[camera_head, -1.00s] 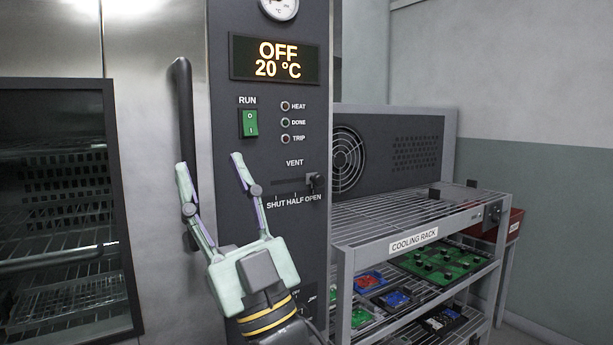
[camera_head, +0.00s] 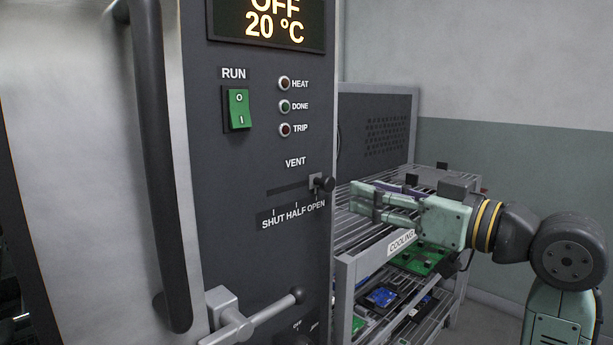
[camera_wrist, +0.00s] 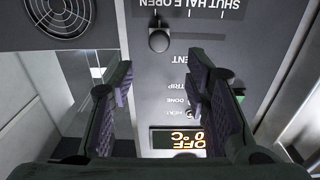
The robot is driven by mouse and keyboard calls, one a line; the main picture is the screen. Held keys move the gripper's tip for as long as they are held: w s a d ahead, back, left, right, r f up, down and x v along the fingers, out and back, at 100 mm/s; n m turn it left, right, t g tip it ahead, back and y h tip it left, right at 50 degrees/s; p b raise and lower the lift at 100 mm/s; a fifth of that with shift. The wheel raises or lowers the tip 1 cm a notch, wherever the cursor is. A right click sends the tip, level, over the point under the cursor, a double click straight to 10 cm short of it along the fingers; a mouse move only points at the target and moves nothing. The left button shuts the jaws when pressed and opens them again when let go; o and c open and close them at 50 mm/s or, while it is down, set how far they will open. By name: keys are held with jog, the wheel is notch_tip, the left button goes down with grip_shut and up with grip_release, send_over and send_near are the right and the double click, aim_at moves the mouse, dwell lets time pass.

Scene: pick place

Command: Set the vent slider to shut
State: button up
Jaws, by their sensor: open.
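The vent slider's dark knob (camera_head: 324,184) stands at the right end of its slot, above the OPEN label on the dark control panel (camera_head: 245,165). The scale below reads SHUT, HALF, OPEN from left to right. My gripper (camera_head: 360,201) is to the right of the knob, pointing left, apart from it and holding nothing. In the wrist view, where the labels are upside down, the knob (camera_wrist: 159,40) shows beyond the gap between the two spread fingers (camera_wrist: 160,78).
A green RUN switch (camera_head: 238,109) and indicator lamps are above the slider. A dark vertical door handle (camera_head: 160,170) is on the left, and a metal lever (camera_head: 255,320) projects below. The cooling rack (camera_head: 345,275) with boards stands right, under my arm.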

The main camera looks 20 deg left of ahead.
aim_at(331, 183)
jog(key=p+x, duration=0.2)
jog(key=x, duration=0.8)
jog(key=shift+w+f+p, duration=0.1)
jog(key=shift+f+p, duration=0.05)
jog(key=shift+p, duration=0.25)
grip_shut()
dwell(0.4)
